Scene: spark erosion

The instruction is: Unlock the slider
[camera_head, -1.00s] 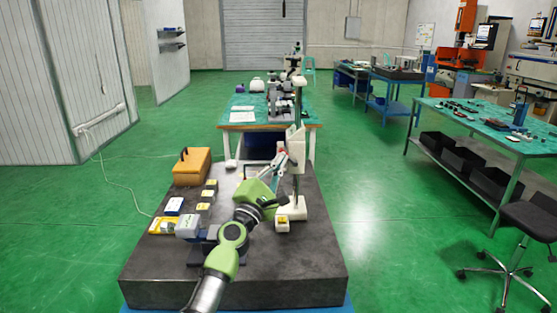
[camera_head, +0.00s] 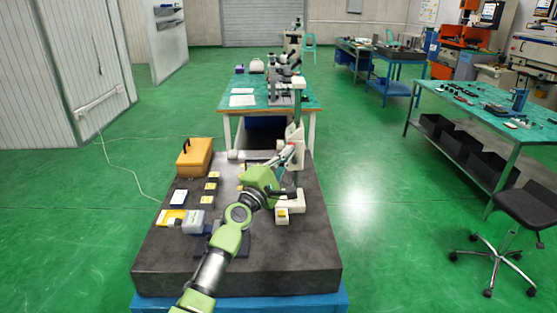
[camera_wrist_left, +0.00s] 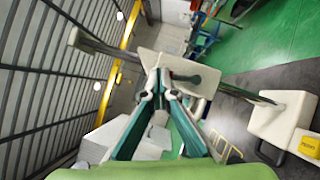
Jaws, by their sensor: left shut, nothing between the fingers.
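A height gauge stands on the dark stone table, with a white base (camera_head: 290,201), an upright column and a pale slider (camera_head: 295,132) partway up. In the left wrist view the slider (camera_wrist_left: 181,68) is a pale plate with a dark part on it, and the base (camera_wrist_left: 279,121) is at the right. My left gripper (camera_head: 290,153) is shut and empty, at the slider's left side in the head view. In the wrist view its fingertips (camera_wrist_left: 161,77) overlap the slider plate; I cannot tell whether they touch it. My right gripper is not in view.
The stone table (camera_head: 285,270) has a clear front right. An orange case (camera_head: 195,157), small yellow-labelled boxes (camera_head: 208,199) and a white-and-blue box (camera_head: 178,197) lie on its left. A small white box with a yellow top (camera_head: 282,215) sits by the gauge base.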

